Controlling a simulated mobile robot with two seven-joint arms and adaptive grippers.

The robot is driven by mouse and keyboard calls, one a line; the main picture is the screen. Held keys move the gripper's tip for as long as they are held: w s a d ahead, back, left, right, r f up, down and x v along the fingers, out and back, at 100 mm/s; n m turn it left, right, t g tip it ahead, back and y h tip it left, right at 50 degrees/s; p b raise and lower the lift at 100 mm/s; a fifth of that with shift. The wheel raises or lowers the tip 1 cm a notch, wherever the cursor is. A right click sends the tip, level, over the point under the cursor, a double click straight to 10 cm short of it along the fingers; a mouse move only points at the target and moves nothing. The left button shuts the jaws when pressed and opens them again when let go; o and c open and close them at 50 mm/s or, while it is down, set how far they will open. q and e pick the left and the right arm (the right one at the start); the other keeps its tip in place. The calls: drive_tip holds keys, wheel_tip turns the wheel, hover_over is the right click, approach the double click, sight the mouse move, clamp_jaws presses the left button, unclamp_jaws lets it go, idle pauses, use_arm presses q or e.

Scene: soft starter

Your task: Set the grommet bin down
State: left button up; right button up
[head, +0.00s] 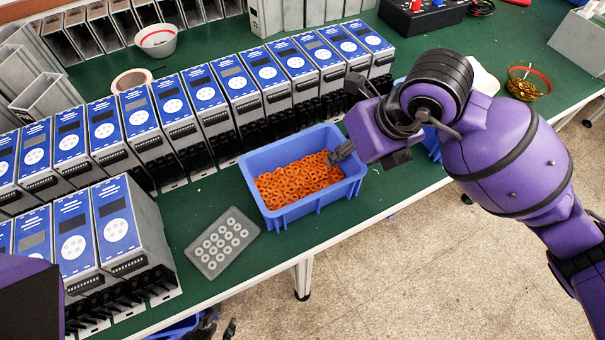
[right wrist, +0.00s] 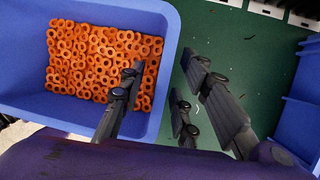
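The blue grommet bin (head: 300,208), filled with orange grommets (head: 295,182), rests on the green bench near its front edge. It also shows at left in the right wrist view (right wrist: 130,18). My right gripper (head: 346,150) is at the bin's right wall. In the right wrist view the right gripper (right wrist: 165,85) is open, one finger over the grommets inside the wall and the other outside, with a gap between them. My left gripper (head: 221,321) is low at the bottom edge of the head view, beyond the bench front, partly cut off, its fingers apart and empty.
A grey tray with pale rings (head: 222,242) lies left of the bin. A long row of soft starters (head: 235,85) stands behind it. Another blue bin (head: 433,143) is partly hidden behind my right arm. A glass bowl (head: 527,82) stands at the right.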

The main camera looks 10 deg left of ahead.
drive_tip(key=shift+f, duration=0.25)
idle(0.5)
clamp_jaws()
